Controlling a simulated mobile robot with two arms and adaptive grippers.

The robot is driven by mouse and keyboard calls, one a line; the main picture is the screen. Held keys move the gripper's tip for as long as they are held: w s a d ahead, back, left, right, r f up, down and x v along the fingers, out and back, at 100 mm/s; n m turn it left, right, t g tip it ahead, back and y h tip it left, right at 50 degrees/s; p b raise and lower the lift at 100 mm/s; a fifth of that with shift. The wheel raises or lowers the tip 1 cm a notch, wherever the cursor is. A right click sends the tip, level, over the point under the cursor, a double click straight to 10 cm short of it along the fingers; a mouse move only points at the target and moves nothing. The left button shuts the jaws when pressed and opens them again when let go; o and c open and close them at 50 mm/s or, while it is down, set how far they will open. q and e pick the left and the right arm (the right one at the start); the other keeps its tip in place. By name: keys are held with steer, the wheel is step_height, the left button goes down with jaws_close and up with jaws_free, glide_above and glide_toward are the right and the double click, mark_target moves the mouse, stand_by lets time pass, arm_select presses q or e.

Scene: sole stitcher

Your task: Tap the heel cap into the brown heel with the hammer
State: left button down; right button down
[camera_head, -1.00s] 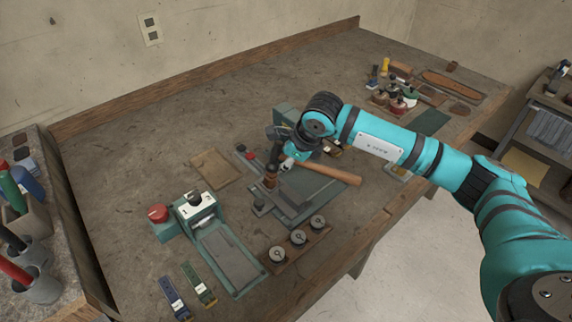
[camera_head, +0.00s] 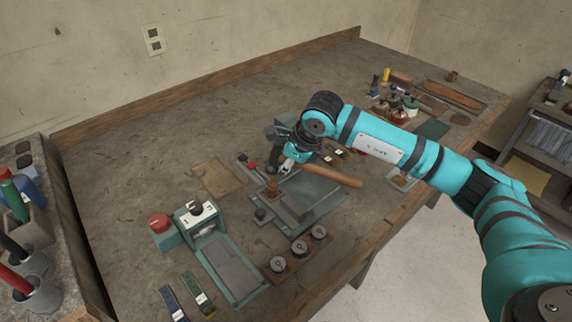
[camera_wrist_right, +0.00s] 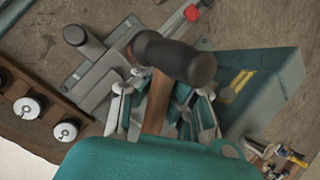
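My right gripper (camera_head: 288,165) is shut on the wooden handle of the hammer (camera_head: 332,175). In the right wrist view, the gripper's fingers (camera_wrist_right: 158,103) close around the handle below the black hammer head (camera_wrist_right: 175,58). The brown heel (camera_head: 272,187) stands on the grey metal fixture (camera_head: 303,203), below and slightly left of the gripper. The hammer head appears raised clear of the heel in the head view. In the right wrist view the head largely hides the heel. I cannot make out the heel cap separately. My left gripper is not in view.
A green press with a red knob (camera_head: 159,222) stands to the left. Pots and tools (camera_head: 400,100) fill the far right.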

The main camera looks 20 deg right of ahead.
step_height(320, 180, down, 6)
steer(key=b, duration=0.6)
steer(key=shift+f, duration=0.2)
steer(key=shift+r, duration=0.15)
step_height(320, 180, up, 5)
steer(key=p, duration=0.2)
steer(key=shift+p, duration=0.3)
steer(key=shift+a+b, duration=0.1)
steer(key=shift+b, duration=0.2)
